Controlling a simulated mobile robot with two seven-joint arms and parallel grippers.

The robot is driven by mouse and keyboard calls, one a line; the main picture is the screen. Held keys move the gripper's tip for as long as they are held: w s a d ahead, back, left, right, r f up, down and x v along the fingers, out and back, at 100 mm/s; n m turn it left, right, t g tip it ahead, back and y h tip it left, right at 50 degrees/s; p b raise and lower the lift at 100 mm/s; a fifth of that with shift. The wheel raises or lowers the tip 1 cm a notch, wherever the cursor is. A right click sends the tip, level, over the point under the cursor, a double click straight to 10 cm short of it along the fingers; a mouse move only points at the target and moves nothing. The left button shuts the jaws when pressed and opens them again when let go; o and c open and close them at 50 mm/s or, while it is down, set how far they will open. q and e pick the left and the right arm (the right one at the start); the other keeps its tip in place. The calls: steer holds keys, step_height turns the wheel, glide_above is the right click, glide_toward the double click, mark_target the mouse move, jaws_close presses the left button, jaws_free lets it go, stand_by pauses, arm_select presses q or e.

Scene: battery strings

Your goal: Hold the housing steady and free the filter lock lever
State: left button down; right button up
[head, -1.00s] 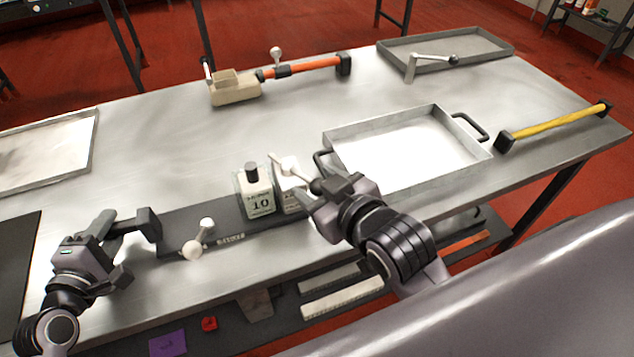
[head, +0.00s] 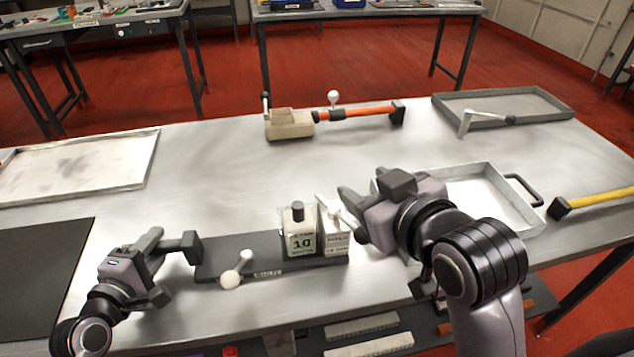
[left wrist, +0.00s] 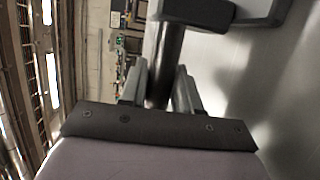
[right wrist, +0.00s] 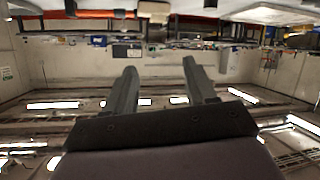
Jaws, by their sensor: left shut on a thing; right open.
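A dark grey base plate (head: 222,265) lies on the near part of the steel table, with a dark upright block at its left end. My left gripper (head: 155,246) is shut on a dark bar at that end; the left wrist view shows this bar (left wrist: 166,55) between the fingers. A white lever with a round knob (head: 231,279) sits on the plate's front. A block marked 10 (head: 299,243) and a white box (head: 335,243) stand upright on its right part. A pale lever (head: 333,210) slants on the box's top. My right gripper (head: 354,208) is open and empty close beside it, apparently not touching.
A grey tray (head: 522,222) with handles is partly behind my right arm. A beige fixture (head: 290,127) with an orange bar (head: 362,111) is farther back. Another tray (head: 560,95) with a crank is back right; a flat tray (head: 75,172) is left. The middle table is clear.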

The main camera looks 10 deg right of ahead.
steer(key=shift+d+f, duration=0.1)
steer(key=shift+f, duration=0.15)
steer(key=c, duration=0.9)
steer(key=d+f+g, duration=0.1)
steer(key=d+f, duration=0.1)
steer(key=w+d+f+n+g, duration=0.1)
steer(key=d+f, duration=0.1)
steer(key=f, duration=0.1)
steer(key=shift+w+d+g, duration=0.1)
steer(key=shift+d+g, duration=0.1)
steer(key=shift+g, duration=0.1)
jaws_close()
steer(key=s+d+r+m+g+y, duration=0.1)
steer(key=s+d+r+g+y, duration=0.2)
steer(key=d+g+y, duration=0.35)
steer(key=w+a+f+h, duration=0.1)
steer(key=w+a+f, duration=0.1)
steer(key=a+f, duration=0.4)
steer(key=shift+a+f+g, duration=0.2)
steer(key=shift+a+g, duration=0.15)
